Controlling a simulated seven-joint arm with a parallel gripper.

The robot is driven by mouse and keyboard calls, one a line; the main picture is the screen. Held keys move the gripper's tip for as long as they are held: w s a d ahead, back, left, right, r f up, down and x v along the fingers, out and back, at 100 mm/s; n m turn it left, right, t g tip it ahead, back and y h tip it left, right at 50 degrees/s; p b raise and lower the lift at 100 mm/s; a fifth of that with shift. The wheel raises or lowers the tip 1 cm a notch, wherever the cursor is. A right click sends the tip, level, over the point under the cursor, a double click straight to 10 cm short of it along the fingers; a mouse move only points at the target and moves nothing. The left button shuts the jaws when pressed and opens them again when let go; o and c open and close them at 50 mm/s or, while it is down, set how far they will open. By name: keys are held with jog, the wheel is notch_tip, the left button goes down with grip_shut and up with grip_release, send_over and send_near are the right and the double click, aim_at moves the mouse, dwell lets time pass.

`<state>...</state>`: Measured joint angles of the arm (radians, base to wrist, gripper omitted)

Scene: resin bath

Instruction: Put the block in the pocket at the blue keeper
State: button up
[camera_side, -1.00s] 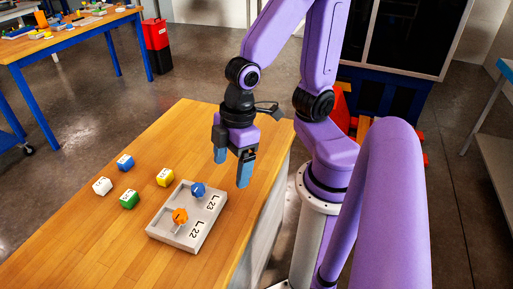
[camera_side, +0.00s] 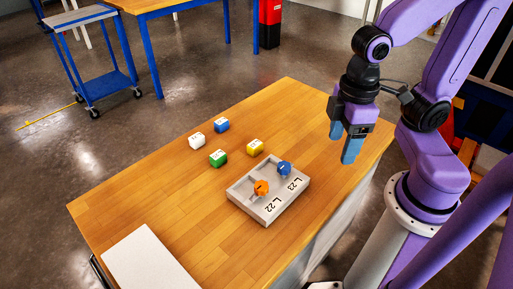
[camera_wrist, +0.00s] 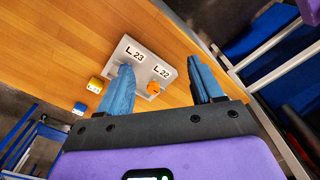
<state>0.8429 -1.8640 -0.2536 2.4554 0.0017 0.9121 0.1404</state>
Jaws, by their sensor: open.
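Four small blocks sit on the wooden table in the side view: white (camera_side: 196,140), blue (camera_side: 221,125), green (camera_side: 218,158) and yellow (camera_side: 255,146). The task does not name a colour. A grey tray (camera_side: 240,196) lies right of them. It carries a blue keeper (camera_side: 284,168) near label L23 and an orange keeper (camera_side: 262,187) near label L22. Pocket details are too small to tell. My gripper (camera_side: 342,147) is open and empty, above and right of the tray. In the wrist view, a finger hides the blue keeper; the orange keeper (camera_wrist: 153,88) shows between the fingers.
A white flat panel (camera_side: 148,262) lies at the table's near left edge. The table between it and the tray is clear. A blue cart (camera_side: 95,80) and another blue-legged table (camera_side: 180,8) stand behind on the floor, away from the work table.

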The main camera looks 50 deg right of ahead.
jog(key=w+a+m, duration=0.2)
jog(key=w+m, duration=0.6)
jog(key=w, duration=0.1)
jog(key=m, duration=2)
send_over(255, 144)
notch_tip(255, 144, down, 4)
jog(key=r, duration=0.1)
jog(key=f, duration=1.1)
jog(key=shift+s+f, duration=0.2)
jog(key=shift+s, duration=0.1)
jog(key=shift+w+f, duration=0.2)
jog(key=shift+f, duration=1.35)
jog(key=shift+w+f, duration=0.15)
jog(key=shift+f, duration=1.4)
jog(key=shift+c, duration=0.3)
grip_shut()
jog(key=shift+r, duration=0.1)
